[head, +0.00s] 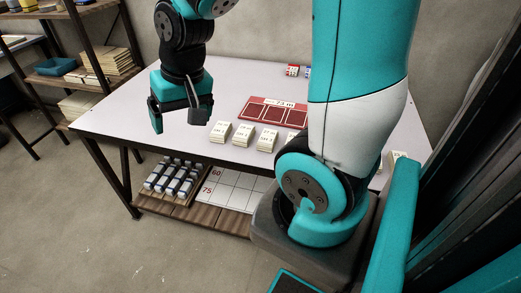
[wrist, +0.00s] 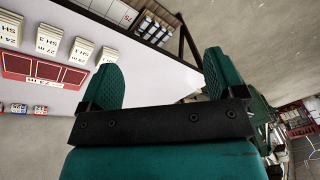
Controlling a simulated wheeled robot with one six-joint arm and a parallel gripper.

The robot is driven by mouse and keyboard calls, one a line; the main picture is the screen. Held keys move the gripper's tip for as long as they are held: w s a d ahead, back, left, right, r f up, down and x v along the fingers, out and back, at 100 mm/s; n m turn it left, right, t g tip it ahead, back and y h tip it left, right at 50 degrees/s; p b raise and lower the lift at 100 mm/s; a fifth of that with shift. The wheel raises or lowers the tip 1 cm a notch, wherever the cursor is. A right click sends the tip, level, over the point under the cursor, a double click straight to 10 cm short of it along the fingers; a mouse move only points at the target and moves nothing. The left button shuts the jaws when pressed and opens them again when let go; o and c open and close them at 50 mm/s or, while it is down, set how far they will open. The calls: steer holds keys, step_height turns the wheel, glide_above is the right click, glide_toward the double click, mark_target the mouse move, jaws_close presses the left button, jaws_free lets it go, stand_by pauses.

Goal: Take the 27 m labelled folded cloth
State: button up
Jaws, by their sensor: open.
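Small stacks of folded cloth with printed labels stand in a row on the white table. In the wrist view, the label on one stack (wrist: 47,40) appears to read 27 m; this seems to be the third stack from the left (head: 267,138) in the head view. My gripper (head: 179,118) hangs over the left part of the table, left of the row. In the wrist view, my gripper (wrist: 162,78) has its fingers wide apart with nothing between them.
A red three-panel board (head: 273,112) lies behind the row. Small red and blue boxes (head: 297,71) stand at the table's back. My arm hides the table's right part. A lower shelf (head: 195,208) holds bottles; a rack (head: 75,75) stands left. The table's left part is clear.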

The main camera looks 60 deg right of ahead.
steer(key=d+f+m+h+b, duration=0.15)
steer(key=d+f+m, duration=0.25)
steer(key=d, duration=0.4)
steer(key=d+f+m+h+b, duration=0.1)
steer(key=d+f+m+h, duration=0.2)
steer(key=d, duration=0.4)
steer(key=m+g+b, duration=0.1)
steer(key=m+g, duration=0.1)
steer(key=m, duration=0.2)
glide_toward(268, 136)
steer(key=shift+h, duration=0.35)
step_height(268, 136, down, 5)
steer(key=shift+s+d+b, duration=0.1)
steer(key=shift+d+b, duration=0.05)
steer(key=shift+b, duration=0.5)
steer(key=shift+w+d+x, duration=0.15)
steer(key=shift+x, duration=1.25)
steer(key=shift+w+d+x, duration=0.1)
steer(key=shift+d+x, duration=0.1)
steer(key=shift+x, duration=1.2)
steer(key=shift+t, duration=0.3)
steer(key=c, duration=1)
